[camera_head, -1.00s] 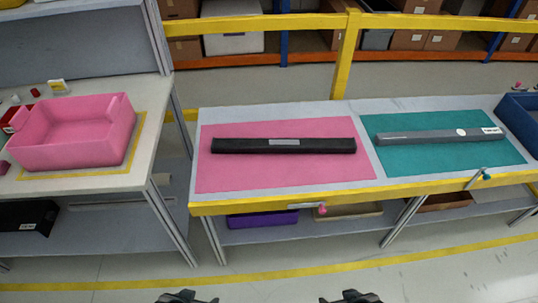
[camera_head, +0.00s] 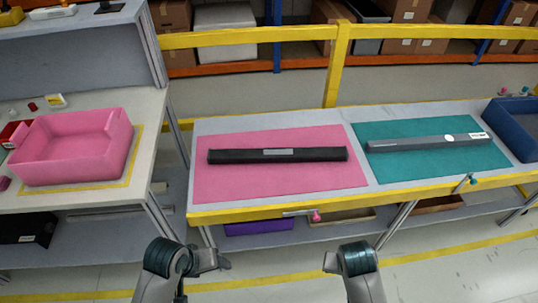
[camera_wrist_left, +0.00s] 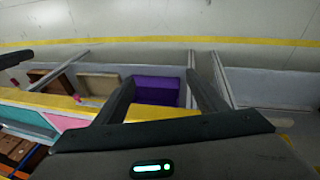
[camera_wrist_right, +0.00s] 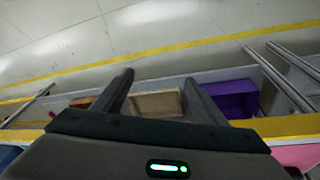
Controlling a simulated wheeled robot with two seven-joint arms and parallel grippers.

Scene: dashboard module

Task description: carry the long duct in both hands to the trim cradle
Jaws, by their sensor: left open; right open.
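A long black duct-like bar (camera_head: 277,155) with a grey label lies flat on the pink mat (camera_head: 225,185) of the long table. A similar long grey bar (camera_head: 430,142) with white labels lies on the teal mat (camera_head: 400,170) to its right. I cannot tell which thing is the trim cradle; a pink open tub (camera_head: 70,165) stands on the left table. My left gripper (camera_head: 222,262) and right gripper (camera_head: 330,262) are in front of the table's near edge, apart from both bars. Both are open and empty, as the left wrist view (camera_wrist_left: 160,85) and right wrist view (camera_wrist_right: 157,82) show.
A yellow rail (camera_head: 300,207) edges the table's front, with a small pink-knobbed handle (camera_head: 316,217) on it. A dark blue bin (camera_head: 515,125) stands at the right end. A purple bin (camera_head: 258,227) sits on the shelf below. The floor in front is clear.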

